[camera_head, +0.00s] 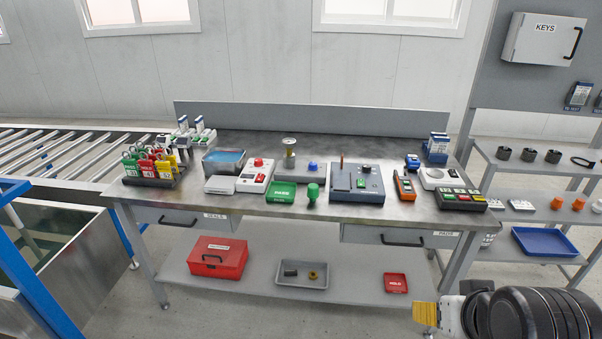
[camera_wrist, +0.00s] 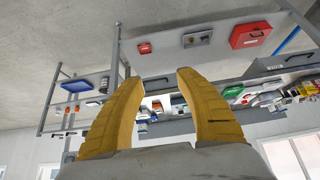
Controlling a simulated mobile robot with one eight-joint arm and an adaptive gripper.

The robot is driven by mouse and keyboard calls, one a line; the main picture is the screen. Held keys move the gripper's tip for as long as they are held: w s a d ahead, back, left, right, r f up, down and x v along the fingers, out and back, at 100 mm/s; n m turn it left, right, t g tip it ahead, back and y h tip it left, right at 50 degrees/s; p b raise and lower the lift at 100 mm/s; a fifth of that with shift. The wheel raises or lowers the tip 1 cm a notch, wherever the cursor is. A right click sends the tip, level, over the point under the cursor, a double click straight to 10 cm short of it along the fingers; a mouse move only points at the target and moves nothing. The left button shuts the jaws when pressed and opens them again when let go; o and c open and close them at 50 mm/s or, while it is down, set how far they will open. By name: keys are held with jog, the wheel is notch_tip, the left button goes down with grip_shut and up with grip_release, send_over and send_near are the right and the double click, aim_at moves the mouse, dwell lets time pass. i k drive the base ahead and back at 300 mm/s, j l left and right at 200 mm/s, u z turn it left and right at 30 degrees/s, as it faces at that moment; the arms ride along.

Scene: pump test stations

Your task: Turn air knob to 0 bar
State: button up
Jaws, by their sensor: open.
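My gripper (camera_head: 426,313) shows at the lower right of the head view, in front of the bench and below its top. In the wrist view its two yellow fingers (camera_wrist: 158,77) stand apart with nothing between them. That view looks upside down toward the bench. I cannot clearly pick out an air knob or read a bar scale. A grey unit (camera_head: 298,172) at the middle of the bench carries a clear upright part with a yellowish top (camera_head: 289,150) and a blue knob or button (camera_head: 313,166). A larger blue-grey unit (camera_head: 357,184) stands to its right. My gripper touches neither.
The metal workbench (camera_head: 230,207) also holds a padlock rack (camera_head: 155,173), a white box with a red button (camera_head: 256,175), a green tray (camera_head: 280,192) and an orange handheld device (camera_head: 404,186). Shelves (camera_head: 535,170) stand at right, a roller conveyor (camera_head: 60,150) at left.

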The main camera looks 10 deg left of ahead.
aim_at(312, 164)
jog(key=i+j, duration=0.1)
jog(key=i, duration=1)
jog(key=j+u, duration=0.05)
